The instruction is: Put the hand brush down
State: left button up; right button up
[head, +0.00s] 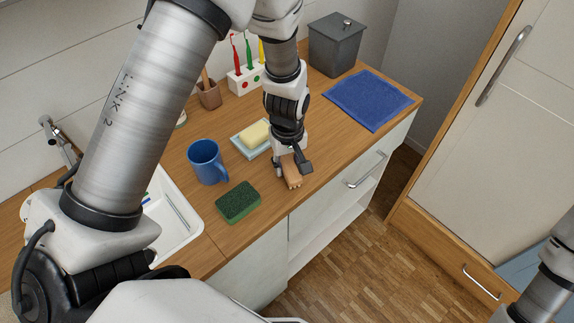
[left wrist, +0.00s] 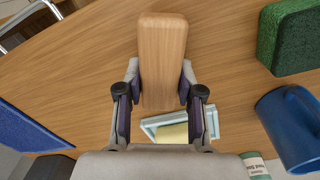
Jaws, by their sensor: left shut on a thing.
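The hand brush (left wrist: 162,55) is a wooden block with rounded corners. In the left wrist view it lies between the two fingers of my left gripper (left wrist: 160,95), which is shut on its sides. In the head view my left gripper (head: 291,168) points down over the counter near its front edge. The brush (head: 292,178) shows below the fingers there, its upper part hidden by them. I cannot tell whether the brush touches the counter. My right gripper is not in view; only part of my right arm shows at the lower right.
The counter (head: 335,140) also bears a green sponge (head: 238,202), a blue mug (head: 207,162), a soap dish (head: 240,148) with yellow soap, a blue cloth (head: 368,99), a grey bin (head: 336,45) and a toothbrush holder (head: 245,81). A sink (head: 178,225) lies left. Bare wood surrounds the brush.

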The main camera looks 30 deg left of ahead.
aim_at(287, 162)
pick_arm(q)
jog(key=shift+w+a+f, duration=0.1)
jog(key=shift+w+a, duration=0.1)
jog(key=shift+w, duration=0.05)
jog(key=o, duration=1.1)
jog(key=shift+s+d, duration=0.15)
jog(key=shift+r, duration=0.2)
jog(key=shift+r, duration=0.35)
notch_tip(287, 162, up, 11)
jog(key=shift+r+b, duration=0.1)
jog(key=shift+b, duration=0.35)
